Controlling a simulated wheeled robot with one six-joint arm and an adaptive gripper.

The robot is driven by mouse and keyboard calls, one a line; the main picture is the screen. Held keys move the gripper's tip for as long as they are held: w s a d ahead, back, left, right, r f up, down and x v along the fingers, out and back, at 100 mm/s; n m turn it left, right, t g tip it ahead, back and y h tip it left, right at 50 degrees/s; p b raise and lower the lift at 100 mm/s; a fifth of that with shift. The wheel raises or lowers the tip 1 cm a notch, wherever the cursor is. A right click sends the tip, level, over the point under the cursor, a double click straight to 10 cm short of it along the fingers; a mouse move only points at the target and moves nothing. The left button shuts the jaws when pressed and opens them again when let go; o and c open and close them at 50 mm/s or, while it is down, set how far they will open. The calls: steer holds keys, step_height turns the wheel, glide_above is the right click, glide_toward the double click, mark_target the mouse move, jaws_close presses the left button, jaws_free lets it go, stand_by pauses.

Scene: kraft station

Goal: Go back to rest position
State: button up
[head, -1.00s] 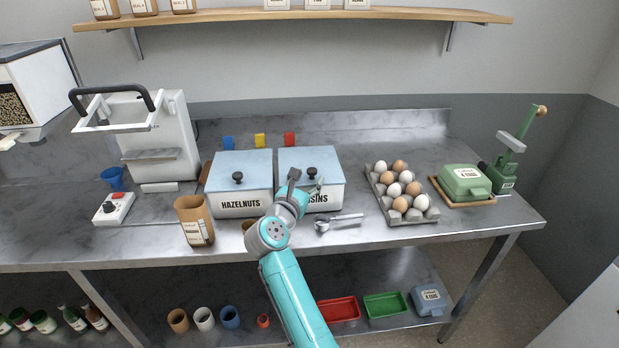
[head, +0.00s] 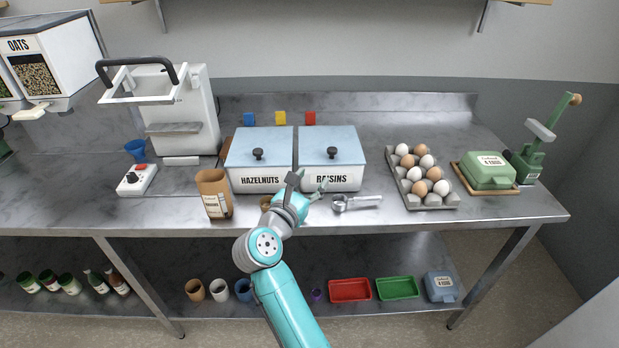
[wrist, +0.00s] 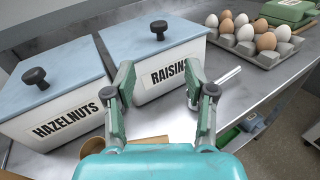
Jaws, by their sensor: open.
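My gripper (head: 307,186) is open and empty, above the front of the counter before the two white bins. In the wrist view my gripper (wrist: 157,85) has its two fingers apart with nothing between them. The raisins bin (head: 345,181) has its blue lid and black knob on; it also shows in the wrist view (wrist: 155,85). The hazelnuts bin (head: 250,186) stands to its left, lid on, and shows in the wrist view (wrist: 55,115). My arm reaches up from the bottom of the head view and hides part of the counter edge.
A metal scoop (head: 355,203) lies right of my gripper. A kraft container (head: 214,195) stands to the left. An egg tray (head: 435,200) and green carton (head: 488,171) are at the right. A brown round item (head: 265,202) sits beside my gripper, partly hidden.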

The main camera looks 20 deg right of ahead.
steer(key=s+d+f+n+t, duration=0.3)
steer(key=s+n, duration=0.5)
steer(key=s, duration=0.3)
steer(key=s+d+f+n+t, duration=0.35)
steer(key=s+n, duration=0.35)
steer(key=s, duration=0.4)
steer(key=s+a+f+n+g+y, duration=0.1)
steer(key=s+n+y, duration=0.3)
steer(key=s+n, duration=0.6)
steer(key=s+a+f+n+g+y, duration=0.2)
steer(key=s+a+f+n+y, duration=0.1)
steer(key=s+n, duration=0.7)
steer(key=s+a+f+n+g+y, duration=0.1)
steer(key=s+f+n+y, duration=0.3)
steer(key=s+n, duration=0.6)
steer(key=shift+s+a+n+y, duration=0.4)
steer(key=shift+a+n+y, duration=0.1)
steer(key=shift+a+y, duration=0.15)
